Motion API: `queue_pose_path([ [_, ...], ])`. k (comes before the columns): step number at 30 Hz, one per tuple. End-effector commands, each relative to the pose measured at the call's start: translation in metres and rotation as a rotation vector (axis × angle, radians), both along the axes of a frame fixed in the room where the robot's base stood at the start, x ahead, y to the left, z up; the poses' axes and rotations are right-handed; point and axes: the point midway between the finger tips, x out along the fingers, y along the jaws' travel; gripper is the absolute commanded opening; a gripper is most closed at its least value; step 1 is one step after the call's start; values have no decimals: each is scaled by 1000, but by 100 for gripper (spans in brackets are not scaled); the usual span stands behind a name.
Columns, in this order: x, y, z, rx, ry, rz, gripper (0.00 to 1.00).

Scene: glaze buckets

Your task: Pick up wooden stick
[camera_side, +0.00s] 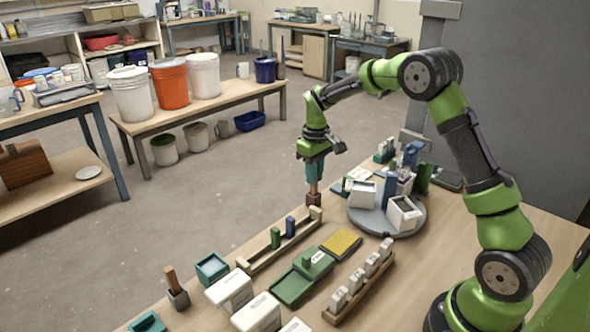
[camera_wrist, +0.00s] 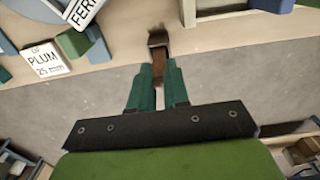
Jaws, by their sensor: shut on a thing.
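My gripper (camera_side: 313,180) points down at the far edge of the table, left of the round grey turntable. Its teal fingers (camera_wrist: 158,80) are shut on a slim brown wooden stick (camera_wrist: 157,62). The stick is upright, and its lower end meets a small dark brown block-like holder (camera_side: 315,199); I cannot tell whether the stick is inside it or just above it. The holder also shows in the wrist view (camera_wrist: 158,38). A second wooden stick (camera_side: 170,278) leans in a dark grey cup (camera_side: 178,298) at the front left.
The turntable (camera_side: 415,222) with white labelled boxes stands close to the right of my gripper. A wooden rack (camera_side: 262,262) with green and blue pieces, a yellow sponge (camera_side: 341,243) and green trays (camera_side: 290,285) lie nearer. Open floor lies left of the table.

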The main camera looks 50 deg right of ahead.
Motion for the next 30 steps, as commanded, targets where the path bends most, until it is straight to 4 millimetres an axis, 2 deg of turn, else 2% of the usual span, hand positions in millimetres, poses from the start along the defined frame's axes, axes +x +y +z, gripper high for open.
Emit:
queue_pose_path([
  [21, 1, 0, 64, -1, -3, 0, 0],
  [30, 0, 0, 75, -1, -1, 1, 0],
])
